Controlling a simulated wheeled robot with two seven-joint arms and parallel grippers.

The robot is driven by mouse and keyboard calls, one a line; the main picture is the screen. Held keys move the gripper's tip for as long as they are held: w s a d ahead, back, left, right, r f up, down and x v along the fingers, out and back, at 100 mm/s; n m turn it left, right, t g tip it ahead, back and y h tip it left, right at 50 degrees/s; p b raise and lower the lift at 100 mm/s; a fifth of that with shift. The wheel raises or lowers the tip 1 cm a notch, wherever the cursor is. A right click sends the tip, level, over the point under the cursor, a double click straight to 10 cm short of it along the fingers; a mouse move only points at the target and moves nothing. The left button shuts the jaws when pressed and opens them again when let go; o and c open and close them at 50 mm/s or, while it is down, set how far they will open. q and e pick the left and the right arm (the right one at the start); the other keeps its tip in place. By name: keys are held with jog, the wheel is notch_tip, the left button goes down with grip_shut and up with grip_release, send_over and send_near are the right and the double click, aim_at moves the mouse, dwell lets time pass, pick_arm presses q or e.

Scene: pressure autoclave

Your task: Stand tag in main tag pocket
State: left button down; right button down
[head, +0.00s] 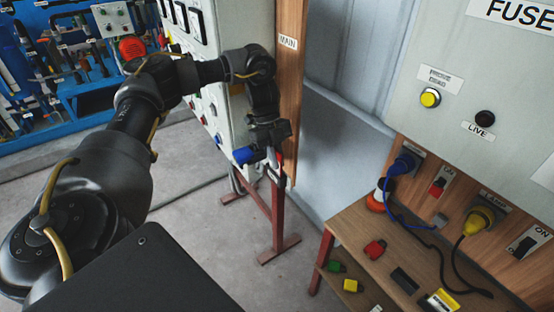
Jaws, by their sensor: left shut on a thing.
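My left gripper (275,160) is at the lower end of the wooden board (291,95) that bears the MAIN label (287,43). It points down and is shut on a small, thin red and white thing that looks like the tag (282,177). Most of the tag is hidden by the fingers or too small to make out. I cannot make out the main tag pocket; my left wrist covers part of the board's lower end. My right gripper is not in view.
A grey panel with a blue socket (245,155) stands just left of the gripper, on a red frame (278,215). At right, a wooden bench (345,235) holds plugs and coloured blocks below a fuse box (475,80). A blue rack (75,85) stands at back left.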

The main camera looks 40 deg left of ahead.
pick_arm(q)
jog(key=c, duration=1.6)
grip_release()
jog(key=shift+w, duration=0.1)
jog(key=shift+o, duration=0.2)
jog(key=shift+p+v, duration=0.3)
jog(key=shift+v, duration=3.55)
